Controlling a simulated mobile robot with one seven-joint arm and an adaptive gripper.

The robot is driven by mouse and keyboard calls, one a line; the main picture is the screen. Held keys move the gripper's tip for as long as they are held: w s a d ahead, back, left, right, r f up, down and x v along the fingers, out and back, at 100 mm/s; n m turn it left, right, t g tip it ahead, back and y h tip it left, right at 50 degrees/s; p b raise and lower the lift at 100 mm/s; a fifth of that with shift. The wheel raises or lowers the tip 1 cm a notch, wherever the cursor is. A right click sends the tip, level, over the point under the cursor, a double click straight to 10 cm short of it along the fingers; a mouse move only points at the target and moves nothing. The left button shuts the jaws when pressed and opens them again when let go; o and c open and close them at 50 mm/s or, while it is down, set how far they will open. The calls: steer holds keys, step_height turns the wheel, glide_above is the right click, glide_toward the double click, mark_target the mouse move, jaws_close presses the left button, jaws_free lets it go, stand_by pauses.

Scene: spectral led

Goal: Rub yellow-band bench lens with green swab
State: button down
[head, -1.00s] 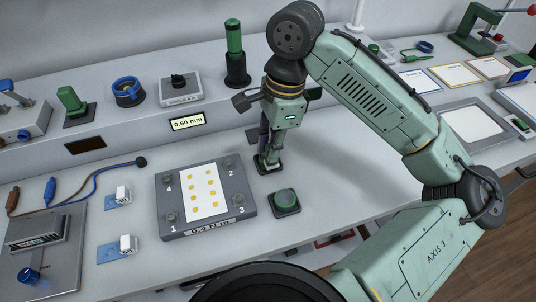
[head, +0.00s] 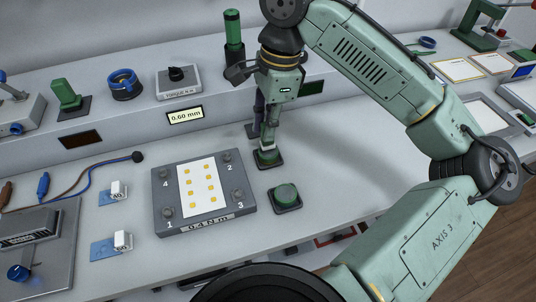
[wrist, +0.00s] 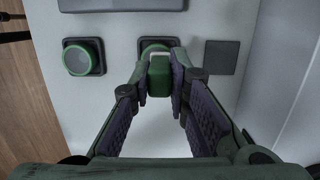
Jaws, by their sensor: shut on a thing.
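My gripper (head: 268,141) points down over a dark square base (head: 268,160) with green on it, right of the grey plate. In the wrist view the fingertips (wrist: 160,78) are shut on a small green block (wrist: 160,73), which may be the green swab; its lower end is hard to see. A green-rimmed dark base (wrist: 157,44) shows behind the block. I cannot make out a yellow-band lens; a blue-ringed lens-like piece (head: 125,84) stands on the raised shelf at left.
A round green knob on a dark square (head: 286,196) stands close in front of my gripper. The grey plate (head: 162,222) with yellow dots lies to its left. A green-topped cylinder (head: 233,32) stands on the shelf behind. Bench right of the gripper is clear.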

steer(key=shift+w+a+f+b, duration=0.2)
steer(key=shift+w+f+b, duration=0.15)
steer(key=shift+w, duration=0.3)
steer(key=shift+w+a+r, duration=0.15)
steer(key=shift+w+r, duration=0.15)
steer(key=shift+w, duration=0.1)
step_height(320, 180, up, 4)
steer(key=p, duration=0.4)
